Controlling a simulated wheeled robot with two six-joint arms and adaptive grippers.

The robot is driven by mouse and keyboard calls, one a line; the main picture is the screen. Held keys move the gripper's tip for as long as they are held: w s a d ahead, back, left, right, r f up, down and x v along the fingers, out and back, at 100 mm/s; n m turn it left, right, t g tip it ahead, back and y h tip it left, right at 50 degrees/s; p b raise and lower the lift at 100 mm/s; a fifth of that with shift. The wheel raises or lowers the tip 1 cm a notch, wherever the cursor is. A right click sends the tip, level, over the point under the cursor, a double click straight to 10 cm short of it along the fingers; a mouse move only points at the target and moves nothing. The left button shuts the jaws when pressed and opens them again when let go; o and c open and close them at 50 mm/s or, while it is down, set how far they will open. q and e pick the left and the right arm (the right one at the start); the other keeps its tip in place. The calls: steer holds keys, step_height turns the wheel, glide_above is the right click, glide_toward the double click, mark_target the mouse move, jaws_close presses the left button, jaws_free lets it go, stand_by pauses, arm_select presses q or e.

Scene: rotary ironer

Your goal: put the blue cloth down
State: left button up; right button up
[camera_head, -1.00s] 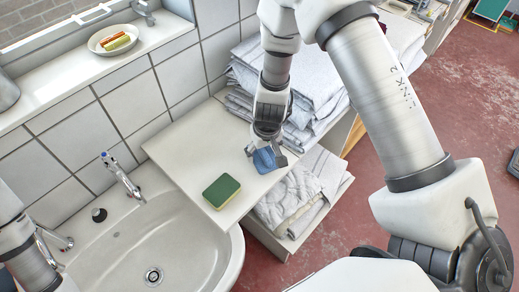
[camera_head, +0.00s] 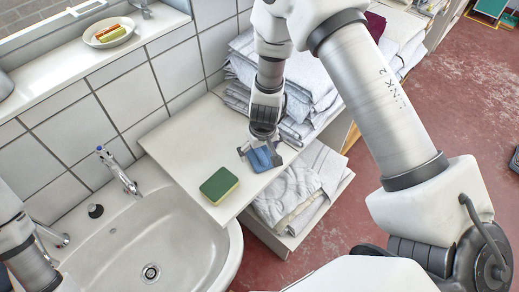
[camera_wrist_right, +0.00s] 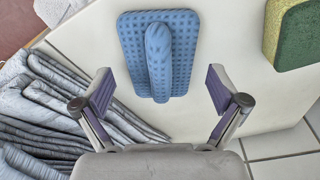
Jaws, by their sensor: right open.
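The blue cloth (camera_head: 261,160) lies on the white shelf board beside the sink, near the board's right edge. In the right wrist view the cloth (camera_wrist_right: 158,55) is a dimpled blue piece with a raised fold along its middle. My right gripper (camera_head: 260,152) points down over it. In the wrist view the gripper's fingers (camera_wrist_right: 162,92) are wide apart, one to each side of the cloth's near end, with clear gaps between them and the cloth. My left gripper is out of view; only part of the left arm shows at the left edge.
A green and yellow sponge (camera_head: 219,186) lies on the board (camera_head: 187,157) near the sink (camera_head: 165,235). Stacks of folded grey linen (camera_head: 310,75) stand behind my right gripper. More linen (camera_head: 297,190) lies on a lower shelf. The board's left part is clear.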

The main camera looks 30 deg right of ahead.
mark_target(262, 155)
steer(key=shift+r+p, duration=0.25)
steer(key=shift+p, duration=0.05)
step_height(262, 155, up, 12)
steer(key=s+p, duration=0.2)
steer(key=p, duration=0.6)
steer(key=s+f+g, duration=0.1)
steer(key=s+f, duration=0.5)
steer(key=s, duration=0.5)
steer(key=s+f, duration=0.7)
steer(key=s, duration=0.4)
steer(key=shift+s+d+g, duration=0.2)
steer(key=shift+s+g, duration=0.1)
steer(key=shift+g, duration=0.1)
